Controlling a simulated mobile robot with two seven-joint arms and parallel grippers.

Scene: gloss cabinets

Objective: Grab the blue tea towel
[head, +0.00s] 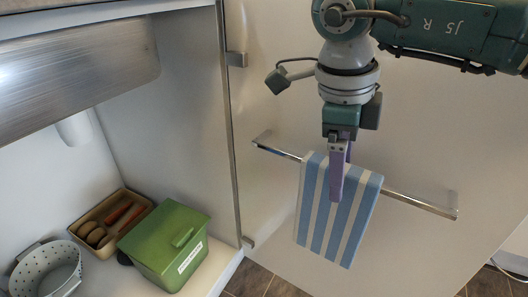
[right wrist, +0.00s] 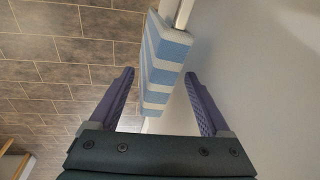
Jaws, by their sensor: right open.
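The blue tea towel (head: 325,216), striped blue and white, hangs folded over a metal rail (head: 415,202) on the open cabinet door. My right gripper (head: 339,198) is in front of the towel's upper part in the head view, pointing down. In the right wrist view the towel (right wrist: 164,66) lies between and ahead of the two open purple fingers (right wrist: 160,88), with space on both sides. The fingers show no contact with it there. My left gripper is in neither view.
The white door panel (head: 430,130) is close behind the rail. The open cabinet at left holds a green box (head: 165,243), a wooden tray (head: 87,214) with several items and a perforated pot (head: 38,270). A steel sink basin (head: 75,65) is above. Tiled floor (right wrist: 65,70) lies below.

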